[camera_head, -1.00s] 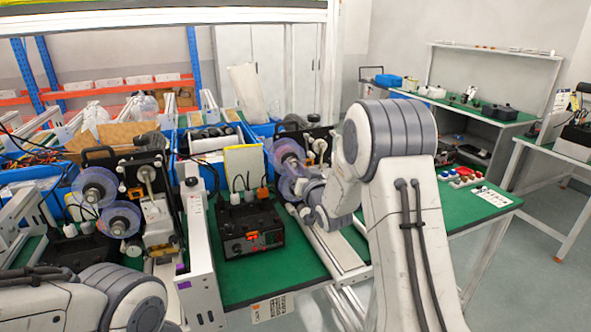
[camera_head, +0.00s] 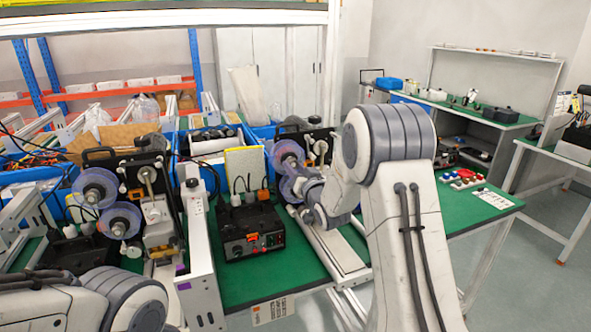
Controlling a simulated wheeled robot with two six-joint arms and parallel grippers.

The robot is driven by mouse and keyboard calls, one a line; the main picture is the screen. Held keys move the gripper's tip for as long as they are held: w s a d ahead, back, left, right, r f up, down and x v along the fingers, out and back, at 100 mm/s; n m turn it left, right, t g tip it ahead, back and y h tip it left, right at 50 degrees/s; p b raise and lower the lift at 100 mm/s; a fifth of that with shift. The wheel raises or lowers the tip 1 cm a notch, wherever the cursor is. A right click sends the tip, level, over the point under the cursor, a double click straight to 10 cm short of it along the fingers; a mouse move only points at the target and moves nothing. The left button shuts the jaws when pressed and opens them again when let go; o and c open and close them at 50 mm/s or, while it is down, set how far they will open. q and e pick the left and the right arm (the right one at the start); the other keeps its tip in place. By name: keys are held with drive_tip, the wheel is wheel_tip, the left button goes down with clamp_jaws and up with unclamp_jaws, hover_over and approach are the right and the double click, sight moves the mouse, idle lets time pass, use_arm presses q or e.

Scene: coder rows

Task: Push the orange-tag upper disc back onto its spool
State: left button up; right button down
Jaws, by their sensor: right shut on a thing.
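The translucent upper disc (camera_head: 286,152) is at the front of the right-hand coder machine (camera_head: 318,147), upright and facing me. A lower translucent disc (camera_head: 288,189) sits just below it. My right gripper (camera_head: 300,172) is at the right edge of the upper disc, shut on it; its fingers are small and partly hidden by my wrist. I cannot tell whether the disc is seated on its spool, which it hides. My left arm (camera_head: 95,300) is at the bottom left; its gripper is out of view.
A black control box (camera_head: 252,230) stands on the green table, left of my right wrist. A second coder (camera_head: 150,200) with two discs stands further left, beside a white upright frame (camera_head: 203,255). Blue bins line the back. A white rail (camera_head: 330,245) lies below my right wrist.

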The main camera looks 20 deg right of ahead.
drive_tip(key=shift+c, duration=2)
unclamp_jaws()
drive_tip(key=s+b, duration=0.3)
drive_tip(key=s, duration=0.7)
drive_tip(key=s+a+f+n+g+y, duration=0.1)
drive_tip(key=s+a+f+g, duration=0.2)
drive_tip(key=s+a, duration=0.15)
drive_tip(key=s+a+f+n+g, duration=0.2)
drive_tip(key=s+a+g, duration=0.1)
drive_tip(key=a, duration=0.3)
drive_tip(key=s+a+f+n+g+y, duration=0.1)
drive_tip(key=s+a+f+g, duration=0.25)
drive_tip(key=a, duration=0.25)
drive_tip(key=s+a+f+n+g, duration=0.1)
drive_tip(key=s+a+n+g, duration=0.1)
drive_tip(key=s, duration=1.1)
drive_tip(key=s+a+f+n+g+h, duration=0.1)
drive_tip(key=s+n+g, duration=0.3)
drive_tip(key=s, duration=0.9)
drive_tip(key=shift+a+f+g+h, duration=0.3)
drive_tip(key=shift+a+g, duration=0.2)
drive_tip(key=shift+g, duration=0.75)
